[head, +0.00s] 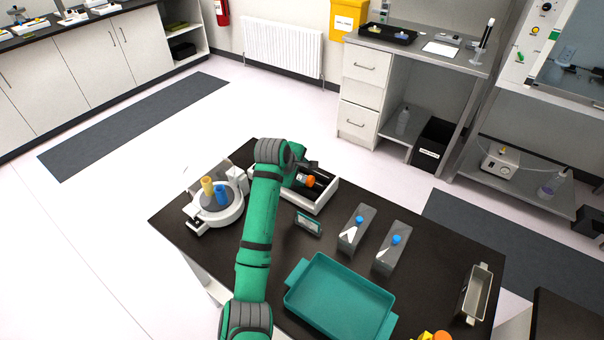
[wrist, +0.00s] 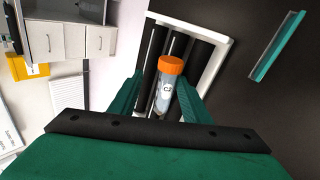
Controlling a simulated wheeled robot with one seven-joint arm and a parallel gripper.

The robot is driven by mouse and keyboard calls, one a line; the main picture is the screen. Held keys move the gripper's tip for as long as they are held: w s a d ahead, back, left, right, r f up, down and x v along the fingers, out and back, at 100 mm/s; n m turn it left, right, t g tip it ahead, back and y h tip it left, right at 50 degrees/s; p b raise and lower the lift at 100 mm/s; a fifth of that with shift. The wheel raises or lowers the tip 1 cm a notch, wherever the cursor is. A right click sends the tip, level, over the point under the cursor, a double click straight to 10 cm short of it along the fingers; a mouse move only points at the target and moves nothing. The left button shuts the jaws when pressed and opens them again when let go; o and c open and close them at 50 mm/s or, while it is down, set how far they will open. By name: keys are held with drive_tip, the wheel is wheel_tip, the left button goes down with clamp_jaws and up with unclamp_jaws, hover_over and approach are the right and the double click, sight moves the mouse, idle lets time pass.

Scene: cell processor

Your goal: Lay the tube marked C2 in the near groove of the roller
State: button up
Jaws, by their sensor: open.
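The tube marked C2 (wrist: 165,97) has an orange cap and a clear body with a white label. It lies lengthwise along the black rollers of the roller (wrist: 222,50); which groove it is in, I cannot tell. My gripper (wrist: 161,84) is open, with one green finger on each side of the tube. In the head view the orange cap (head: 309,181) shows beside my gripper (head: 302,171), over the white-framed roller (head: 322,202). My arm hides the left part of the roller there.
A white round device (head: 230,213) with yellow and blue tubes stands left of my arm. A small display (head: 308,222), two grey blocks (head: 352,238) (head: 388,258) with blue-capped tubes and a teal tray (head: 340,300) share the dark table. A grey bin (head: 474,295) stands at right.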

drive_tip(key=shift+s, duration=0.1)
drive_tip(key=v, duration=1)
drive_tip(key=shift+s+r, duration=0.15)
drive_tip(key=shift+r, duration=0.15)
drive_tip(key=shift+a, duration=0.15)
